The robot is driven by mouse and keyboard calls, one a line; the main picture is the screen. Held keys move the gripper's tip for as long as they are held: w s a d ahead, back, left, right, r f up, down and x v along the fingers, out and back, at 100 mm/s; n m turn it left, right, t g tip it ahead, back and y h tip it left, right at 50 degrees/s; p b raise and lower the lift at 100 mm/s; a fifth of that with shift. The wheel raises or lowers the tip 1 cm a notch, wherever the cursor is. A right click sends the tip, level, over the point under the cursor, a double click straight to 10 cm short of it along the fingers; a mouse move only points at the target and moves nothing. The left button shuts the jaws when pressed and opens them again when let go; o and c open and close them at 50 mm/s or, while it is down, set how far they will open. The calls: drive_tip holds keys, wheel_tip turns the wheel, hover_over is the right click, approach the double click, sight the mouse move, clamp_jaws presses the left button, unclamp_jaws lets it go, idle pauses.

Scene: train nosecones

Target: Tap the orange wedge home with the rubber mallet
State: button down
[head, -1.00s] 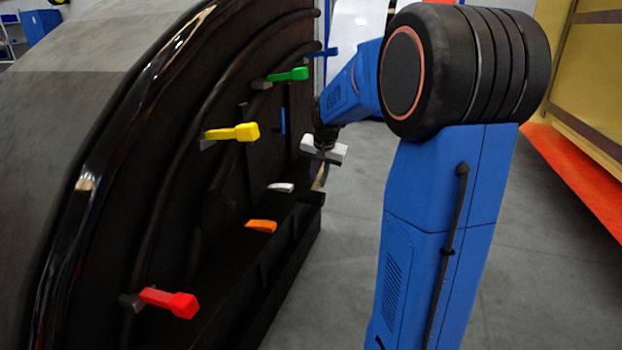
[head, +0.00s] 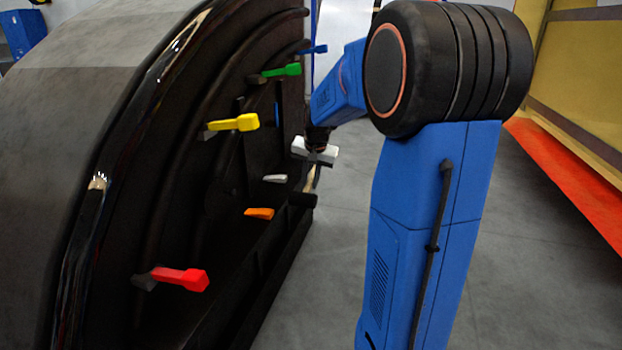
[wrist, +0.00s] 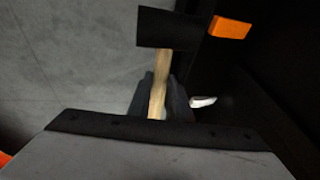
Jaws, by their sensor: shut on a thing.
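The orange wedge (head: 260,213) sits low on the inner side of the dark nosecone mould, sticking out. It also shows in the wrist view (wrist: 230,27), at top right. My gripper (head: 318,165) is shut on the wooden handle of the rubber mallet (head: 303,200). In the wrist view, the mallet's black head (wrist: 168,28) lies beyond the fingers (wrist: 160,97), left of the orange wedge with a visible gap. The mallet hangs head down, to the right of the wedge in the head view. The fingertips are partly hidden by the gripper body.
The mould (head: 110,150) fills the left, its ledge near the mallet. Red (head: 180,279), yellow (head: 235,122), green (head: 282,69) and blue (head: 313,49) wedges protrude from it. A white piece (head: 275,178) is near the orange wedge.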

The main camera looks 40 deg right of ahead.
drive_tip(key=shift+w+a+f, duration=0.15)
drive_tip(key=shift+w+f, duration=0.1)
drive_tip(key=shift+f, duration=0.6)
drive_tip(key=shift+w+a+f, duration=0.2)
drive_tip(key=shift+f, duration=0.6)
drive_tip(key=shift+w+a+f, duration=0.15)
drive_tip(key=shift+w+f, duration=0.1)
drive_tip(key=shift+f, duration=0.6)
drive_tip(key=shift+w+a+f, duration=0.5)
drive_tip(key=shift+w+f, duration=0.05)
drive_tip(key=shift+w, duration=0.05)
drive_tip(key=shift+w+a, duration=0.9)
drive_tip(key=shift+w, duration=0.3)
drive_tip(key=shift+s+d, duration=0.4)
drive_tip(key=shift+s, duration=0.2)
drive_tip(key=shift+w, duration=0.1)
